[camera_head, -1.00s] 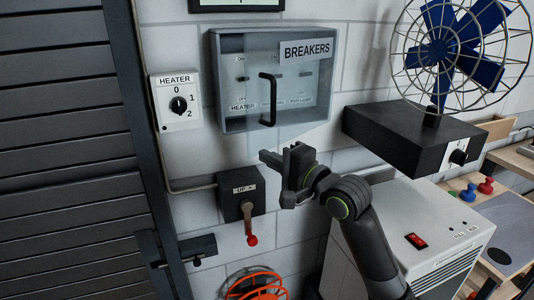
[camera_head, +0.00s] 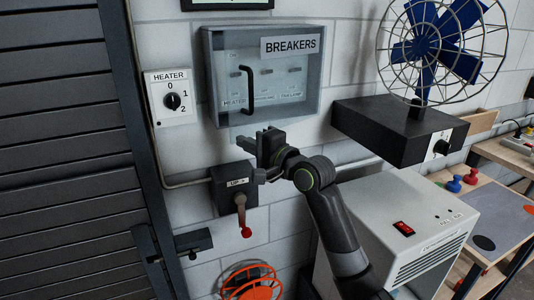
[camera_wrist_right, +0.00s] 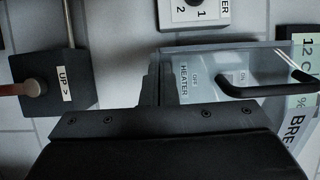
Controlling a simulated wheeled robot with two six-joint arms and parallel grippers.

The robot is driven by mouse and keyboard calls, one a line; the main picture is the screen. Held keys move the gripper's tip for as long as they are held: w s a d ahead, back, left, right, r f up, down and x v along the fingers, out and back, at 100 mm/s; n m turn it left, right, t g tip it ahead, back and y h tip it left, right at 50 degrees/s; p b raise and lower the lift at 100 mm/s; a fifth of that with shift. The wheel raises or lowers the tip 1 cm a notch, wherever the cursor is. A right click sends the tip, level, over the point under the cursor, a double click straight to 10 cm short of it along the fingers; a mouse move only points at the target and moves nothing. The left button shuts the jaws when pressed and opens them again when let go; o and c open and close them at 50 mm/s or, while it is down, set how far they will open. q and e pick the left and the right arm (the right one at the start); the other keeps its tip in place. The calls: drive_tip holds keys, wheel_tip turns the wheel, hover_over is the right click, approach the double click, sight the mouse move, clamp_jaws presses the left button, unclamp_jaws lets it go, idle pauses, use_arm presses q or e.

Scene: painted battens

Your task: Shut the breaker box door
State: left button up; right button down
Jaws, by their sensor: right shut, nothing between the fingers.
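The breaker box (camera_head: 207,75) is a grey box on the white block wall. Its clear door, with a BREAKERS label (camera_head: 290,45) and a black bar handle (camera_head: 247,90), lies over the front, close to the frame. I cannot tell whether it is fully flush. The handle also shows at the right of the wrist view (camera_wrist_right: 265,88). My right gripper (camera_head: 268,143) is shut and empty, just below the box's lower edge; I cannot tell whether it touches the door. My left gripper is not in view.
A HEATER dial (camera_head: 172,98) is left of the box. A crank box marked UP (camera_head: 232,185) is below, close to my right gripper. A fan on a black base (camera_head: 395,130) and a white heater unit (camera_head: 400,215) stand at right.

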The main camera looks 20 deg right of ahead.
drive_tip(key=x, duration=0.2)
drive_tip(key=d+x, duration=0.1)
drive_tip(key=x, duration=0.5)
drive_tip(key=shift+w+d+f, duration=0.1)
drive_tip(key=shift+w+f, duration=0.1)
drive_tip(key=shift+w, duration=0.4)
drive_tip(key=shift+r, duration=0.4)
